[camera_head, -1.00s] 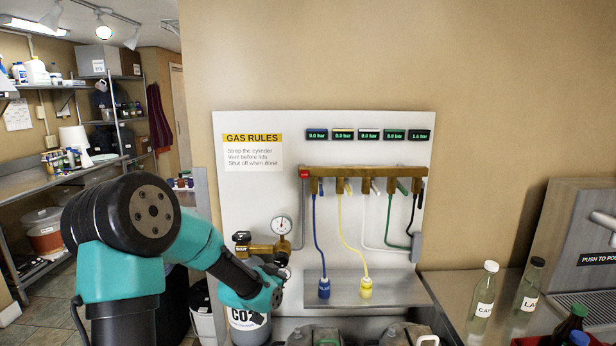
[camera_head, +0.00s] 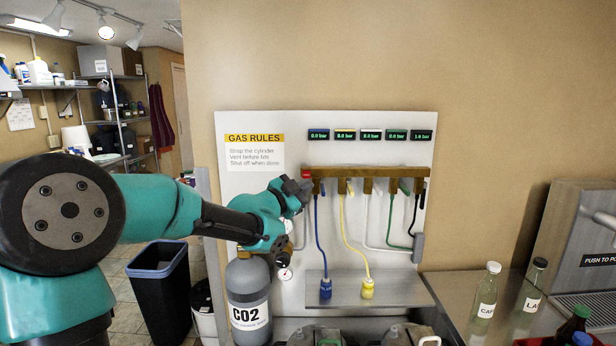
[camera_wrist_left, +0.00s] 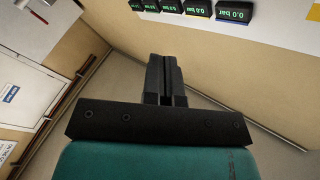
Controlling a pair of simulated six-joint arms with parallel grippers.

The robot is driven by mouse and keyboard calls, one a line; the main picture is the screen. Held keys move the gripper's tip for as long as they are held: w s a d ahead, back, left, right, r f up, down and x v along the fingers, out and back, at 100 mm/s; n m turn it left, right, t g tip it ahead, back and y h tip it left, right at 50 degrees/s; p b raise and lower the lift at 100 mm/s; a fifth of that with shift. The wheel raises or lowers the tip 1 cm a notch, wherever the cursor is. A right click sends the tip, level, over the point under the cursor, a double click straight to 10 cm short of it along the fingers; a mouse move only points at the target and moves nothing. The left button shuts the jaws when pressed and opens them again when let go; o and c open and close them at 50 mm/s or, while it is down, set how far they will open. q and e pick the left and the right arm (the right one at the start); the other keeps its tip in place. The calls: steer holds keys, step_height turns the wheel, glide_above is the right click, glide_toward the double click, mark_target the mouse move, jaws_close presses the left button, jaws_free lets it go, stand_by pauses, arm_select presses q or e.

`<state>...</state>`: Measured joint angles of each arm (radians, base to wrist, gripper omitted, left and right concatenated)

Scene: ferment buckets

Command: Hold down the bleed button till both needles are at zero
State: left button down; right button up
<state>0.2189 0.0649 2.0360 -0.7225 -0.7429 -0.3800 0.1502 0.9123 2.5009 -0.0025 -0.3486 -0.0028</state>
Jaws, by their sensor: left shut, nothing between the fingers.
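The red button (camera_head: 307,174) sits at the left end of the brass manifold (camera_head: 360,172) on the white wall panel. My left gripper (camera_head: 304,187) is shut and empty, with its tips close beside and just below the button; I cannot tell whether they touch it. In the left wrist view its closed fingers (camera_wrist_left: 165,75) point towards the wall. The upper dial gauge is largely hidden behind my left wrist. The lower dial gauge (camera_head: 285,274) shows by the cylinder neck, but its needle is too small to read. My right gripper is not in view.
The grey CO2 cylinder (camera_head: 248,290) stands below my arm. Blue (camera_head: 317,235) and yellow (camera_head: 342,225) hoses hang from the manifold over a metal shelf (camera_head: 400,288). Several green-lit pressure displays (camera_head: 370,135) are above it. Bottles (camera_head: 485,292) stand at right.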

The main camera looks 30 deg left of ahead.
mark_target(305, 176)
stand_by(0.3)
arm_select(q)
steer(key=shift+w+a, duration=0.85)
steer(key=shift+w, duration=0.35)
steer(key=shift+w+a, duration=0.8)
steer(key=shift+w, duration=0.45)
steer(key=shift+w+a, duration=0.85)
steer(key=shift+w, duration=0.35)
steer(key=shift+w, duration=0.1)
steer(key=shift+w+a, duration=0.2)
steer(key=shift+w, duration=0.05)
steer(key=shift+w+a, duration=0.3)
steer(key=shift+w, duration=0.15)
stand_by(0.5)
stand_by(1.2)
steer(key=shift+s+d, duration=0.55)
steer(key=shift+s, duration=0.25)
steer(key=shift+s, duration=0.1)
steer(key=shift+s+d, duration=0.7)
steer(key=shift+s, duration=0.3)
steer(key=shift+s+d, duration=0.65)
steer(key=shift+s, duration=0.35)
